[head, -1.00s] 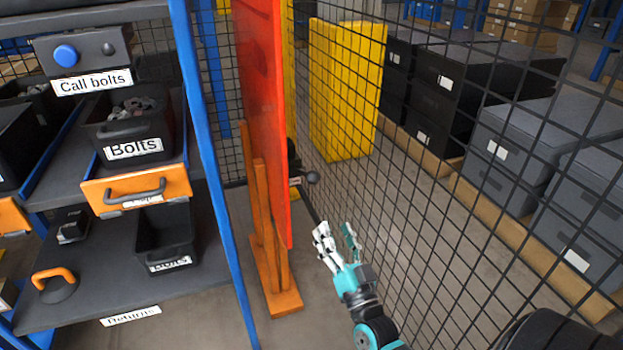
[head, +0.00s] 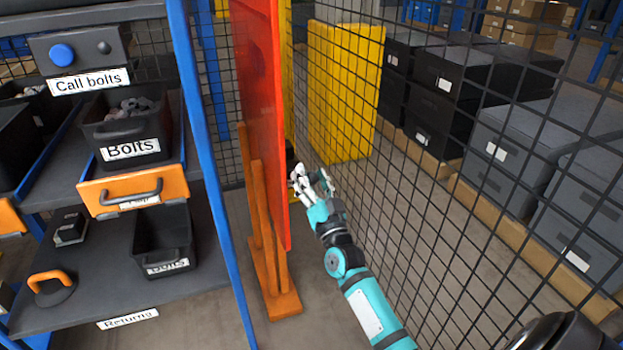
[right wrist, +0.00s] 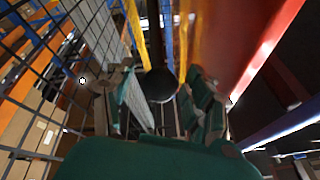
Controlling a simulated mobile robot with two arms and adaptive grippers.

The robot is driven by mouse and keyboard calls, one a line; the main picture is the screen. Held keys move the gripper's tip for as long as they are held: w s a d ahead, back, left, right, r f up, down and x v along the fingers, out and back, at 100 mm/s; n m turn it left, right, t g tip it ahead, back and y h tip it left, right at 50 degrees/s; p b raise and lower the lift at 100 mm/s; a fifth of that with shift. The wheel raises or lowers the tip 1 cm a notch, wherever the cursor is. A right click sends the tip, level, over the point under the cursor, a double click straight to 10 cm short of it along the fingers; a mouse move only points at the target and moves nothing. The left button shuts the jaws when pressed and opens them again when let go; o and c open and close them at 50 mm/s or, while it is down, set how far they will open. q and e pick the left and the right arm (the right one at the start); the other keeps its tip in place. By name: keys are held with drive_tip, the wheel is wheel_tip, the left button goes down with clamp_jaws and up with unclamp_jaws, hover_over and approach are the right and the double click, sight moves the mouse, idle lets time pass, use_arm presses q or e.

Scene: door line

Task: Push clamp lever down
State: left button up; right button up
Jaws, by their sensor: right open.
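The clamp lever's round black knob (right wrist: 160,85) shows in the right wrist view, between the spread fingers of my right gripper (right wrist: 158,98). I cannot tell whether the fingers touch it. In the head view my right gripper (head: 313,183) is open at the edge of the red panel (head: 262,120), beside the mesh fence. There the hand hides the knob and most of the lever; only a dark part (head: 290,152) of the clamp shows above the hand. My left gripper is not in view.
The mesh fence (head: 405,215) runs close along the right of my arm. A wooden stand (head: 283,290) holds the red panel. A shelf with a bolts bin (head: 128,135) is at left. A yellow panel (head: 345,90) and dark boxes (head: 450,85) lie beyond the fence.

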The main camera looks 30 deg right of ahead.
drive_tip(key=c, duration=1.1)
clamp_jaws()
drive_tip(key=shift+f, duration=0.15)
